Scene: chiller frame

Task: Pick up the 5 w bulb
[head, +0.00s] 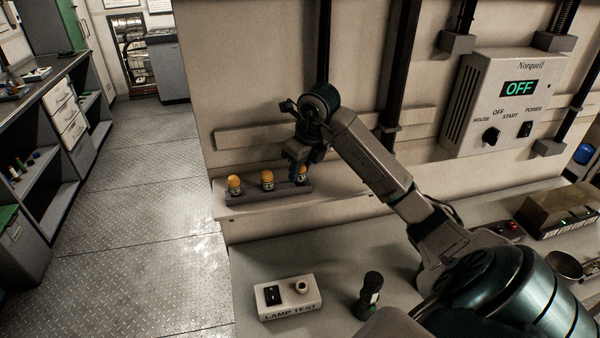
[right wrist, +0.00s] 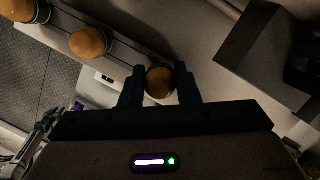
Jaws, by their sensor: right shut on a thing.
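Three amber bulbs stand in a row on a dark rack (head: 262,193) on the ledge. The left bulb (head: 234,185) and the middle bulb (head: 267,180) stand free. My right gripper (head: 302,160) reaches down over the right bulb (head: 302,175). In the right wrist view the two fingers (right wrist: 160,88) sit on either side of the right bulb (right wrist: 159,82), shut on it. It still appears to be at the rack. I cannot read the wattage marks on the bulbs.
A lamp test box (head: 288,297) with a switch and socket stands on the bench. A dark cylindrical item (head: 369,296) stands to its right. The wall panel (head: 505,105) reads OFF. Black vertical posts (head: 397,70) run down the wall behind my right arm.

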